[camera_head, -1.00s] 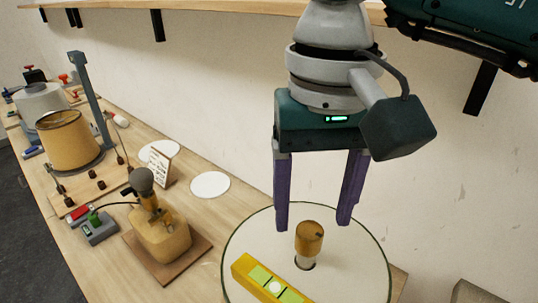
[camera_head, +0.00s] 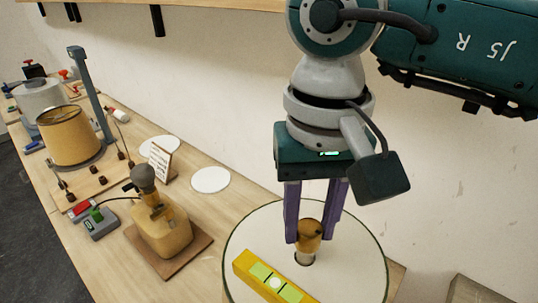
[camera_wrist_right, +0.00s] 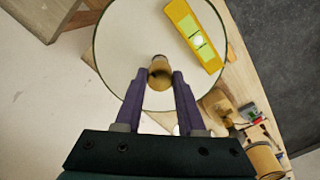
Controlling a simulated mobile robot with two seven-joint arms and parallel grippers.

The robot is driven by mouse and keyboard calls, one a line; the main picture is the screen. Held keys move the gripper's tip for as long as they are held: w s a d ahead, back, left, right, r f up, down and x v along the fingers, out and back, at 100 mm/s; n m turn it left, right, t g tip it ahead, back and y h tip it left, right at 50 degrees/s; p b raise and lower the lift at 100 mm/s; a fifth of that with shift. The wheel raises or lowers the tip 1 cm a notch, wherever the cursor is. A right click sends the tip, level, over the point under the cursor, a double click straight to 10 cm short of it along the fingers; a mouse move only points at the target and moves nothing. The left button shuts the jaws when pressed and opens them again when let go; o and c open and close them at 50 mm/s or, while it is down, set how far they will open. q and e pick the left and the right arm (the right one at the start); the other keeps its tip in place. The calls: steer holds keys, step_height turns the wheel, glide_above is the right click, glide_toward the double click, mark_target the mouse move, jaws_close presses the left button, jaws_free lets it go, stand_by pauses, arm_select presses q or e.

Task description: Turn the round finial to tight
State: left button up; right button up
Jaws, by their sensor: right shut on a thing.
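The round finial (camera_head: 308,236) is a brown, wood-coloured knob standing upright at the middle of a large white disc (camera_head: 345,262) with a dark rim. My right gripper (camera_head: 314,240) comes down from above with its two purple fingers on either side of the finial, shut on it. In the right wrist view the finial (camera_wrist_right: 159,72) sits between the fingertips of the gripper (camera_wrist_right: 160,80). The finial's thread is hidden. My left gripper is not in view.
A yellow spirit level (camera_head: 272,278) lies on the disc close to the finial. Left of it stand a lamp base (camera_head: 165,235) on a brown board, a tan shade (camera_head: 68,137) and a switch box (camera_head: 97,224). White discs (camera_head: 210,180) lie near the wall.

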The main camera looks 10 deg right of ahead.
jaws_close()
steer(key=shift+f+m+b, duration=0.15)
steer(key=shift+m+b, duration=0.25)
steer(key=shift+b, duration=0.35)
steer(key=m+b, duration=1.1)
steer(key=b, duration=0.1)
steer(key=m+b, duration=0.2)
steer(key=m, duration=0.1)
steer(key=shift+b, duration=0.35)
steer(key=shift+m+b, duration=0.75)
steer(key=shift+m, duration=0.75)
steer(key=shift+r, duration=0.25)
steer(key=o, duration=0.9)
jaws_free()
steer(key=shift+c, duration=0.2)
